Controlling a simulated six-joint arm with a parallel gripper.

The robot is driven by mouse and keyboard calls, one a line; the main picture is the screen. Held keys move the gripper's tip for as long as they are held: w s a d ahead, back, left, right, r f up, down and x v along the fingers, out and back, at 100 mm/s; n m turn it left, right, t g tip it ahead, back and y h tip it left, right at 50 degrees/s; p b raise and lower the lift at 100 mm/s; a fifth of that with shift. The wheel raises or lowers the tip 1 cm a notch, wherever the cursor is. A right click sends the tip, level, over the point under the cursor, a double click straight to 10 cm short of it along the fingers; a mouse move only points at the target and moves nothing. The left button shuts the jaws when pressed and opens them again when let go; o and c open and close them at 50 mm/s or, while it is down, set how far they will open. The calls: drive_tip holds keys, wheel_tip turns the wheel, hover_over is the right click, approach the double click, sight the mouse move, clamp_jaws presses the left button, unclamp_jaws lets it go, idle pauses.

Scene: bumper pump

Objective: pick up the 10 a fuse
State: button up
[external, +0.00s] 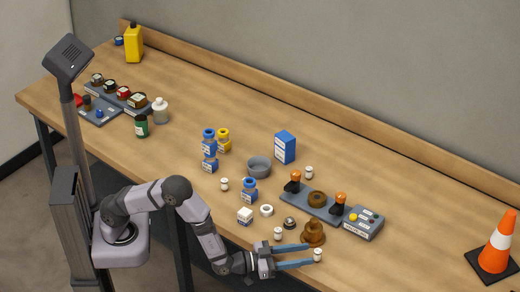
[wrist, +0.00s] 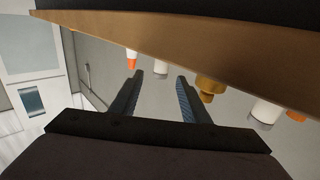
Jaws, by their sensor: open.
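Several small white cylinders with dark bands, which look like fuses, stand on the table. One white fuse (external: 317,255) is at the front edge, by my fingertips; I cannot read its rating. My gripper (external: 309,254) is open and low, its blue fingers pointing right along the table's front. In the wrist view, a white cylinder (wrist: 160,68) shows in the gap between the fingertips (wrist: 160,76), apart from both fingers. Other fuses stand behind the gripper (external: 278,233), near the grey bowl (external: 309,171) and left of the blue-capped jar (external: 224,184).
A brown plunger-like piece (external: 313,234) stands close behind my fingers; it also shows in the wrist view (wrist: 208,90). Table right of the fuse is clear up to the cone (external: 497,242).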

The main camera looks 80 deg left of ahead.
sight(318, 251)
drive_tip(key=shift+w+a+p, duration=0.2)
drive_tip(key=shift+w+p, duration=0.7)
drive_tip(key=shift+w, duration=1.85)
clamp_jaws()
